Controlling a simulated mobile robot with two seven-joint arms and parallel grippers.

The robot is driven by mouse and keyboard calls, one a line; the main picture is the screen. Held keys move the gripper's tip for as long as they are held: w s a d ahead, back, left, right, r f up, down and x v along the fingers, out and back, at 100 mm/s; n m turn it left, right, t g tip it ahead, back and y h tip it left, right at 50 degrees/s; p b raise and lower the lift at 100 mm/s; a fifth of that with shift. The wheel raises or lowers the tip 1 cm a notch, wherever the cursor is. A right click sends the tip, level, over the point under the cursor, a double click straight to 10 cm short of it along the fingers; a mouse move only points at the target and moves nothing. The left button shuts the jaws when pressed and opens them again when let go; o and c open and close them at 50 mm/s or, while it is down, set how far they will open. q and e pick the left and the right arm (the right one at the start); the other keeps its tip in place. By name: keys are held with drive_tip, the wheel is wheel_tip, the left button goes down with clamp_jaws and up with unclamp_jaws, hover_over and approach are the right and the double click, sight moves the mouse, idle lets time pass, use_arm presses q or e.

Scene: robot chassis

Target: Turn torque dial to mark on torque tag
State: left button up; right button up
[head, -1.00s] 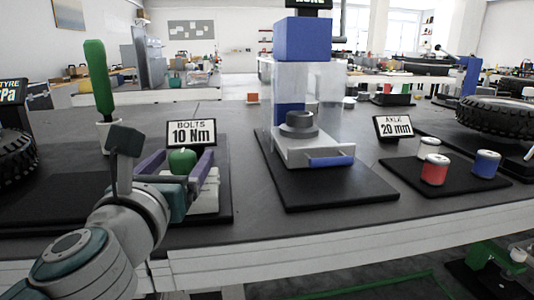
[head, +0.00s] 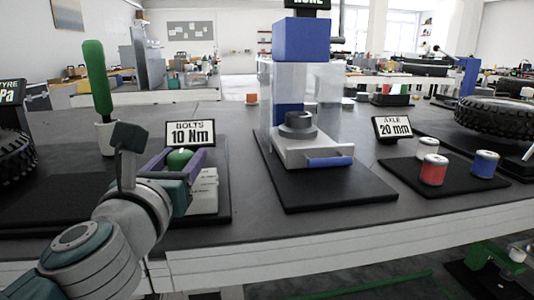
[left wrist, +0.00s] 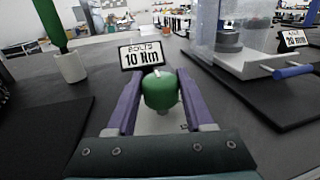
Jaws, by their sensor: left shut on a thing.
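The torque dial (head: 180,158) is a green knob on a pale base block (head: 205,191). In the left wrist view the dial (left wrist: 161,93) sits between the purple fingers, with a white pointer mark on its top toward the tag. My left gripper (head: 183,153) is shut on the dial. The torque tag (head: 190,133) reads "BOLTS 10 Nm" and stands just behind the dial; it also shows in the left wrist view (left wrist: 142,55). Any scale around the dial is too small or hidden to read. My right gripper is not in view.
A green-handled tool (head: 100,85) stands in a white cup at left. A clear-guarded press (head: 300,150) with a blue handle is right of the dial. Red, blue and white cans (head: 433,170) sit by an "AXLE 20 mm" sign (head: 392,128).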

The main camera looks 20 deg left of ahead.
use_arm(q)
clamp_jaws()
